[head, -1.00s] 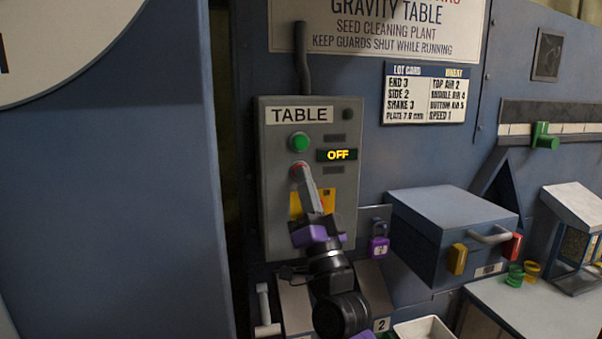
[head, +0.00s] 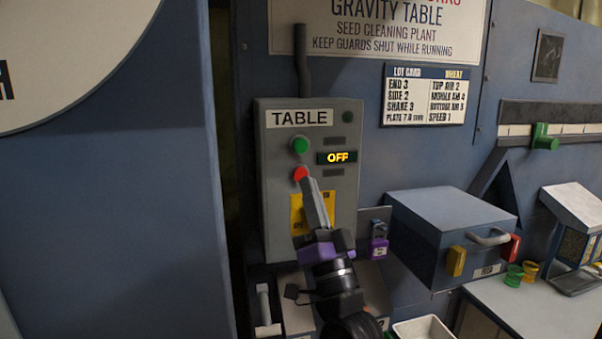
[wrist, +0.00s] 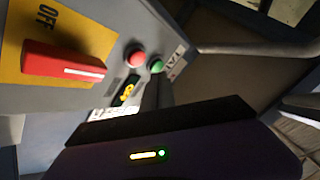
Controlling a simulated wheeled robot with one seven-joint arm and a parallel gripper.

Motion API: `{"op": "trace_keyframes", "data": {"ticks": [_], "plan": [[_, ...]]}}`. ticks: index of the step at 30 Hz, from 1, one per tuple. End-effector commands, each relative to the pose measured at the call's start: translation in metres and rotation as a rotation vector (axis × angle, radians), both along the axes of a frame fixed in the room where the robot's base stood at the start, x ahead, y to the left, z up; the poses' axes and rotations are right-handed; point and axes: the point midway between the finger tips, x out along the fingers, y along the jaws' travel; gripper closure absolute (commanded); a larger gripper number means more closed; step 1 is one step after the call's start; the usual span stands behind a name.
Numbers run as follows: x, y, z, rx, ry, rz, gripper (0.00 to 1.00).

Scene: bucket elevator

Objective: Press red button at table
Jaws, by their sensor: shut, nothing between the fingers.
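The grey TABLE control box (head: 347,210) is on the blue machine wall. Its red button (head: 301,174) sits below the green button (head: 299,145). The small display (head: 336,157) reads OFF. My gripper (head: 309,184) is shut and empty, its tips just below and right of the red button, partly over its lower edge in the head view; I cannot tell if they touch it. In the wrist view the red button (wrist: 135,56) and green button (wrist: 156,66) are both uncovered, and a red switch handle (wrist: 62,63) lies on a yellow plate marked OFF.
A purple padlock (head: 378,246) hangs right of the box. A blue feed box (head: 440,235) with a handle juts out further right. A white tray (head: 424,329) and green and yellow rings (head: 522,272) are lower right.

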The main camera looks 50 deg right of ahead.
Motion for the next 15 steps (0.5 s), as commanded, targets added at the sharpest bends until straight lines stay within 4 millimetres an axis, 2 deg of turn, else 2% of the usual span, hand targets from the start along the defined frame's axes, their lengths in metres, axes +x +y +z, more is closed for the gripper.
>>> {"op": "trace_keyframes", "data": {"ticks": [7, 15], "plan": [[-0.017, 0.012, 0.001, 0.000, 0.000, 0.000, 1.00], [-0.020, 0.014, 0.000, 0.000, -0.001, 0.000, 1.00]]}}
